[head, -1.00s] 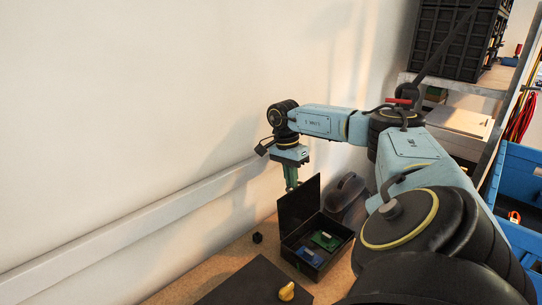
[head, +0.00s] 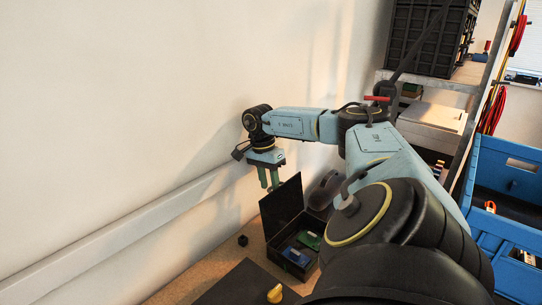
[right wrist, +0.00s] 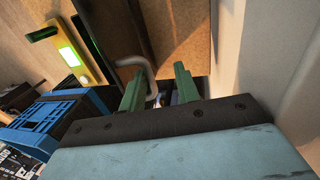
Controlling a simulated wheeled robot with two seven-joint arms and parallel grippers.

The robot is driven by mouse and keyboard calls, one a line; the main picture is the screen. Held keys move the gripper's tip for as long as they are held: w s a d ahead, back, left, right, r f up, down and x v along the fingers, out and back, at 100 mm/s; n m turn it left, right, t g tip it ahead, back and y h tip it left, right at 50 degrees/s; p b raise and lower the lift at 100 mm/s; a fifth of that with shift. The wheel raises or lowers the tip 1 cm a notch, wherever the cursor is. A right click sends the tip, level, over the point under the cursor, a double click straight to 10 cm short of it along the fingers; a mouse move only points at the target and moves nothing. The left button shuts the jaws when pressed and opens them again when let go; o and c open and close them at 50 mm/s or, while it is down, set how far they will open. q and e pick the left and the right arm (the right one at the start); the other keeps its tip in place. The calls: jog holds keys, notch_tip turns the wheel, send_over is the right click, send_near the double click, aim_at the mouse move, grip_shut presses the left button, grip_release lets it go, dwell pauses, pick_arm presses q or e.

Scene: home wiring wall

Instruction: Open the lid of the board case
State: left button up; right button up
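The board case (head: 310,263) is a black box on the table, below my right gripper in the head view. Its lid (head: 282,206) stands up, open, on the wall side. Inside lie a blue board (head: 296,257) and a green board (head: 309,240). My left gripper is out of view.
A dark mat (head: 240,284) with a yellow knob (head: 275,294) lies in front, and a small black cube (head: 242,240) is left of the case. A dark rounded object (head: 326,190) stands behind it. A white rail (head: 130,236) runs along the wall. Blue bins (head: 510,190) are at right.

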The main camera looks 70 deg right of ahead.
jog(key=shift+s+r, duration=0.1)
jog(key=shift+r, duration=0.1)
notch_tip(320, 180, up, 13)
jog(key=w+p, duration=0.1)
jog(key=w, duration=0.1)
jog(key=shift+w+d, duration=0.2)
jog(key=shift+d, duration=0.15)
dwell(0.7)
